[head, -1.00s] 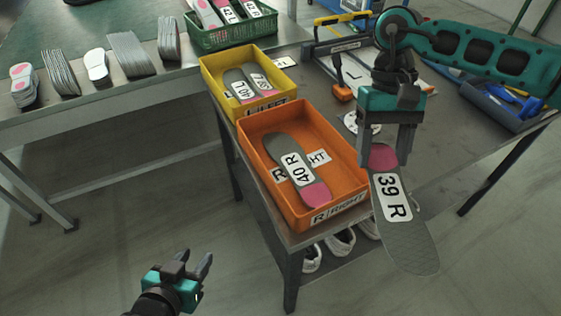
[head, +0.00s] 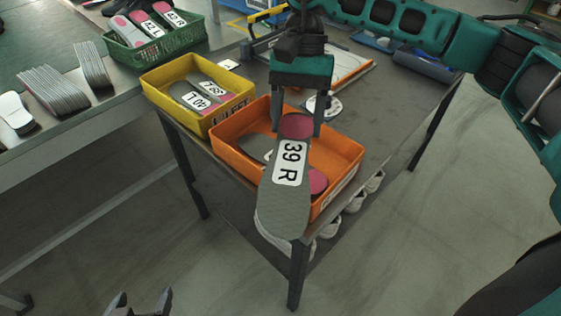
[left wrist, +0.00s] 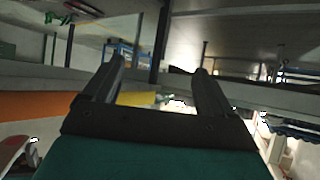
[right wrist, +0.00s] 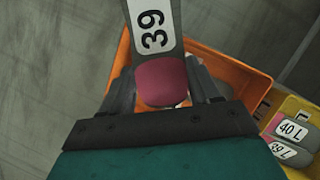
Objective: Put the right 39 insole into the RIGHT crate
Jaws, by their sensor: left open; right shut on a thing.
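The right 39 insole (head: 283,208), grey with a pink heel and a "39 R" label, hangs from my right gripper (head: 297,128). My right gripper is shut on its pink end, and the grip also shows in the right wrist view (right wrist: 163,88). The insole is above the orange RIGHT crate (head: 345,150), its grey end reaching past the crate's front edge. Another grey insole with a pink end (head: 318,182) lies in that crate, partly hidden behind the held one. My left gripper (head: 140,300) is open and empty at the bottom edge, away from the crates.
The yellow LEFT crate (head: 160,95), holding "40 L" and "39 L" insoles, stands left of the orange crate. A green basket (head: 130,55) with insoles and stacks of insoles (head: 55,97) are on the table at the left. White shoes (head: 330,227) sit on the shelf below.

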